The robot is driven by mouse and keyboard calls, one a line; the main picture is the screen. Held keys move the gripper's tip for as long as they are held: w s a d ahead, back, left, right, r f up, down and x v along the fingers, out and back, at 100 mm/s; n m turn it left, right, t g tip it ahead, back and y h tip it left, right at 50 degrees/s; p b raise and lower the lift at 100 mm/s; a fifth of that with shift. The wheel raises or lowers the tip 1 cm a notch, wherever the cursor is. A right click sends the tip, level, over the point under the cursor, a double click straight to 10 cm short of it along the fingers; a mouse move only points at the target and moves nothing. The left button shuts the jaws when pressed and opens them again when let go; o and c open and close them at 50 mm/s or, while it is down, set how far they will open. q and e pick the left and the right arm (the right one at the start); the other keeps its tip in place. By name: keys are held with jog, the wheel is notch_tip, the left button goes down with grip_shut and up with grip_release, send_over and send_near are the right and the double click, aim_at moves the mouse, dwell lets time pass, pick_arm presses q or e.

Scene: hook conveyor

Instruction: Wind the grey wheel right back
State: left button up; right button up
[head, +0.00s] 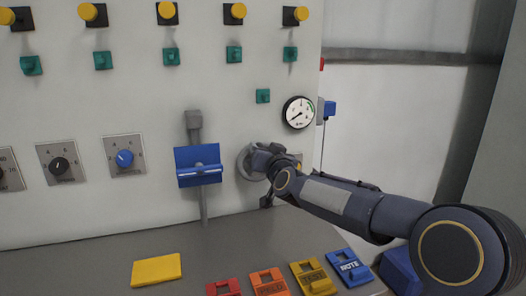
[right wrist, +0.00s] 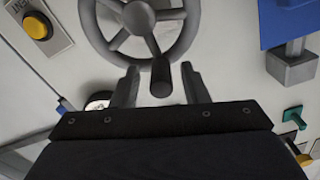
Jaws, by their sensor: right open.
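The grey wheel (head: 243,161) is mounted on the pale panel, right of the blue flap, and is partly hidden by my right gripper (head: 259,163). In the right wrist view the spoked wheel (right wrist: 139,17) fills the top middle, with its upper part cut off. Its dark handle (right wrist: 161,77) sticks out at the lower rim. My right gripper (right wrist: 159,72) is open, with one finger on each side of the handle and small gaps visible between. My left gripper is not in view.
A blue flap (head: 198,165) on a grey post stands left of the wheel. A round gauge (head: 298,112) is above right. A yellow block (head: 156,270) and several coloured tags, including a blue one (head: 349,267), lie on the grey counter below.

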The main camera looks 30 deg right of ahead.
jog(key=v, duration=0.7)
jog(key=shift+s, duration=0.3)
jog(key=shift+a, duration=0.1)
dwell(0.9)
